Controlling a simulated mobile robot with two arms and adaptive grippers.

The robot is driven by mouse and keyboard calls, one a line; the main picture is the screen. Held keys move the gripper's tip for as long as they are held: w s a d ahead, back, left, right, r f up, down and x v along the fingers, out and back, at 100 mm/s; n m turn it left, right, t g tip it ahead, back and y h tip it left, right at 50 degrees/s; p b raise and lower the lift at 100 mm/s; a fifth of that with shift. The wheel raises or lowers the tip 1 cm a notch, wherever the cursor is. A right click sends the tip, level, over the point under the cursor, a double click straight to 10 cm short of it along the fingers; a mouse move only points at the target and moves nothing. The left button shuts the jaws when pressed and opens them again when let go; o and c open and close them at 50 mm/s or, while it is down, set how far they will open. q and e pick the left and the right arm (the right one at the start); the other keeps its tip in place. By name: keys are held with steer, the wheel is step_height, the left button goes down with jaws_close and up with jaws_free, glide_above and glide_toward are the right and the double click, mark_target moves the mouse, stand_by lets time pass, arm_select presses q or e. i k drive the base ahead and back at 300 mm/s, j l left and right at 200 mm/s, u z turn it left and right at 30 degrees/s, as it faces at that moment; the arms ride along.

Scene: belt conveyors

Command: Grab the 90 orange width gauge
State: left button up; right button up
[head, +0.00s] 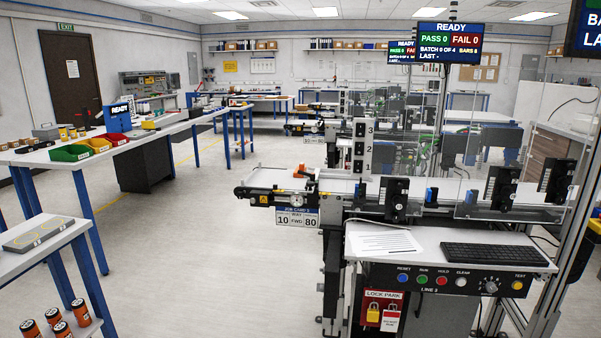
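I cannot make out a gauge marked 90. Several orange cylinders with dark tops (57,326) stand on the low shelf of the near left bench; their markings are too small to read. A small orange piece (300,172) sits at the near left end of the belt conveyor, beside a dark upright part. A grey flat case or plate (38,234) lies on top of the near left bench. Neither of my grippers is in view.
The conveyor (340,187) carries a 10 / FWD 80 sign (297,217). Its control panel (445,281) has a keyboard (497,255) above. A long bench (105,150) with green, yellow and red bins stands left. The floor aisle (190,260) between is clear.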

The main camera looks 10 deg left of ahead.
mark_target(302, 167)
steer(key=i+j+u, duration=0.6)
steer(key=i, duration=0.35)
steer(key=i+j+u, duration=0.2)
steer(key=i, duration=0.4)
steer(key=i+j+u, duration=0.1)
steer(key=i+u, duration=0.15)
steer(key=i, duration=0.4)
steer(key=i+z, duration=0.4)
steer(key=i+j+z, duration=0.2)
steer(key=z, duration=0.2)
steer(key=i+j+z, duration=0.25)
steer(key=z, duration=0.15)
steer(key=i+j+z, duration=0.25)
steer(key=z, duration=0.15)
